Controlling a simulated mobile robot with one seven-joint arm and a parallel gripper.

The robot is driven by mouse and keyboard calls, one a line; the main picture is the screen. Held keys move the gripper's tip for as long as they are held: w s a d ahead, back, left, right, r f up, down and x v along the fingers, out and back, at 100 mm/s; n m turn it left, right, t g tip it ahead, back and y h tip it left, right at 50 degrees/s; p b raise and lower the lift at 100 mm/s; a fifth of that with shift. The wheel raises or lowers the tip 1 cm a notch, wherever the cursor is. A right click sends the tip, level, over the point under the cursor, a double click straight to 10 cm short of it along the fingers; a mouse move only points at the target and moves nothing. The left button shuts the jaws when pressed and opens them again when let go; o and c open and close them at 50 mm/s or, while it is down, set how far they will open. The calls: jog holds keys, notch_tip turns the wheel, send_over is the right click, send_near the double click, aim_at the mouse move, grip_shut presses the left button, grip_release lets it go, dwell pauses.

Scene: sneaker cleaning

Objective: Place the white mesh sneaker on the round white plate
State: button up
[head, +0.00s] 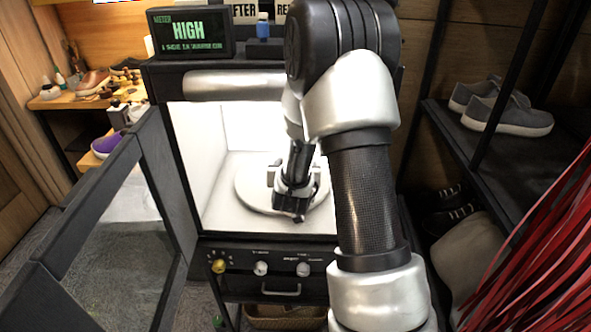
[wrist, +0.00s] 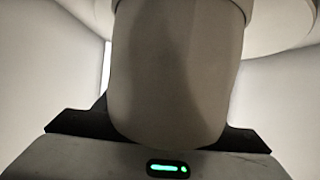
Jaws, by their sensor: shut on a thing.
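The round white plate (head: 251,197) lies on the floor of the bright white box, and its pale round rim also shows at the top right of the wrist view (wrist: 285,14). My gripper (head: 292,187) is inside the box, over the plate in the head view. In the wrist view my gripper (wrist: 165,132) is shut on a large smooth pale thing, which I take to be the white mesh sneaker (wrist: 180,75). Only its rounded near end shows there. In the head view my arm and gripper hide it. I cannot tell whether it touches the plate.
The box's dark-framed glass door (head: 158,185) stands open at left. A panel with knobs (head: 261,268) runs below the opening, and a display reading HIGH (head: 190,32) is above. Grey sneakers (head: 505,112) sit on the right shelf. Red strips (head: 535,255) hang at lower right.

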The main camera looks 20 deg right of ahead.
jog(key=shift+f, duration=0.35)
jog(key=shift+f, duration=0.2)
jog(key=o, duration=1.5)
jog(key=shift+c, duration=0.2)
